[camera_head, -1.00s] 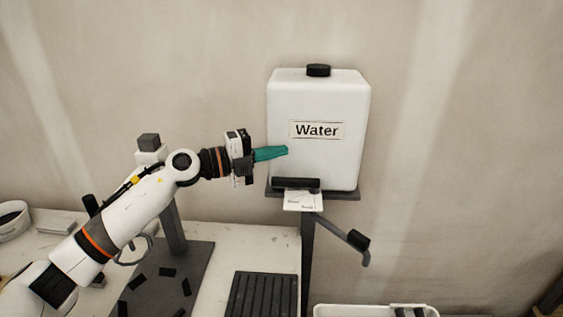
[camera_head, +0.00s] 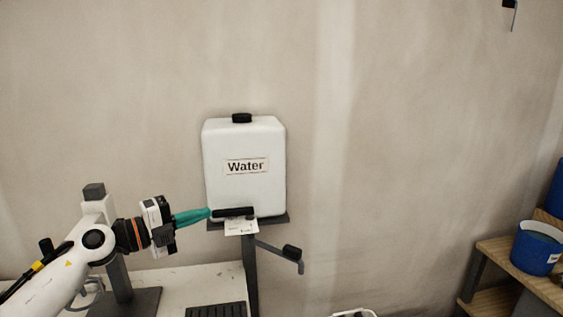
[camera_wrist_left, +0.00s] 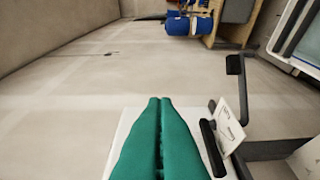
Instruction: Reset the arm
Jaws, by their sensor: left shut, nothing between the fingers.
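My left arm comes in from the left in the head view. Its teal-fingered left gripper (camera_head: 208,213) is shut and empty, with its tip in front of the lower left part of the white water tank (camera_head: 245,190). In the left wrist view the two teal fingers (camera_wrist_left: 160,102) lie together with nothing between them, and the white tank (camera_wrist_left: 125,125) shows behind them. I cannot tell whether the fingertips touch the tank. My right gripper is not in view.
The tank stands on a dark stand (camera_head: 251,270) with a black bar (camera_head: 233,212), a white card (camera_head: 241,228) and a lever (camera_head: 291,252). A dark grate (camera_head: 215,310) lies below. A blue bucket (camera_head: 537,249) sits on a wooden shelf (camera_head: 510,258) at right. Bare wall lies between.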

